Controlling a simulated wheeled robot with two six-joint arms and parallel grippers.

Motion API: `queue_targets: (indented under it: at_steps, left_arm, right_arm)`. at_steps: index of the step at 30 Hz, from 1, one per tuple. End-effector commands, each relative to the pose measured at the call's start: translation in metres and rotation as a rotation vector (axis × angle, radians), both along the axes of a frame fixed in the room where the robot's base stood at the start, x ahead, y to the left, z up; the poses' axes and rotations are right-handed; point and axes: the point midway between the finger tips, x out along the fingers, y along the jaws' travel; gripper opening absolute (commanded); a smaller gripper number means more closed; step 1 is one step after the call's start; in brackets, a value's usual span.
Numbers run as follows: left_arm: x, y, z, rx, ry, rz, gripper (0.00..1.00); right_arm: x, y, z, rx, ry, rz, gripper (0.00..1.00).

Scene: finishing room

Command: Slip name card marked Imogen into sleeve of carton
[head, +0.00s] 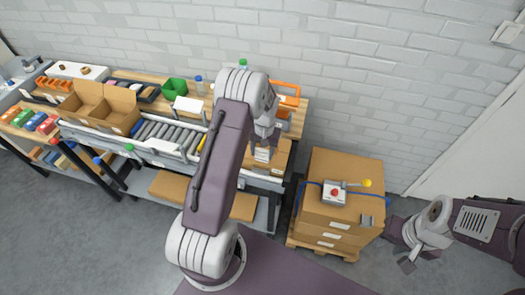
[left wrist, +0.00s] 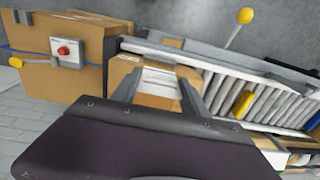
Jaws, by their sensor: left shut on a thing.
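My left gripper (head: 264,148) is over a brown carton (head: 281,158) at the right end of the roller conveyor. In the left wrist view its two fingers (left wrist: 160,88) are shut on a white name card (left wrist: 159,76), held in front of the carton (left wrist: 126,70). The card also shows in the head view (head: 262,155). Its writing is too small to read. I cannot tell the sleeve from the card, or whether the card touches it. My right gripper (head: 399,252) is empty beside the stacked boxes, its fingers apart.
An open carton (head: 103,106) stands on the left of the roller conveyor (head: 168,137). Stacked boxes (head: 345,215) on a pallet carry a control box with a red button (head: 335,193). A green bin (head: 174,90) and an orange crate (head: 287,92) are on the back bench.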

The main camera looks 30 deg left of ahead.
Motion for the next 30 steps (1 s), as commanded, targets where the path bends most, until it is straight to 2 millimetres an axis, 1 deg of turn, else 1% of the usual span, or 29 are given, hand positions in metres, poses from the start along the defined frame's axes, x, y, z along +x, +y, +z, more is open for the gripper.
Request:
queue_targets:
  at_steps: [1,15,20,30]
  left_arm:
    - [0.0,0.0,-0.008,0.0,0.0,0.0,0.14]
    - [-0.001,0.002,-0.048,0.0,0.001,0.0,0.14]
    - [-0.001,0.003,-0.052,0.0,0.0,0.0,0.14]
    - [-0.001,0.003,-0.051,0.0,0.0,0.0,0.14]
  right_arm:
    - [0.0,0.0,-0.007,0.0,0.0,0.0,0.36]
    - [0.0,0.0,-0.039,0.0,0.0,0.0,0.36]
    - [0.0,0.0,-0.04,0.0,0.0,0.0,0.36]
    - [0.0,0.0,-0.039,0.0,0.0,0.0,0.36]
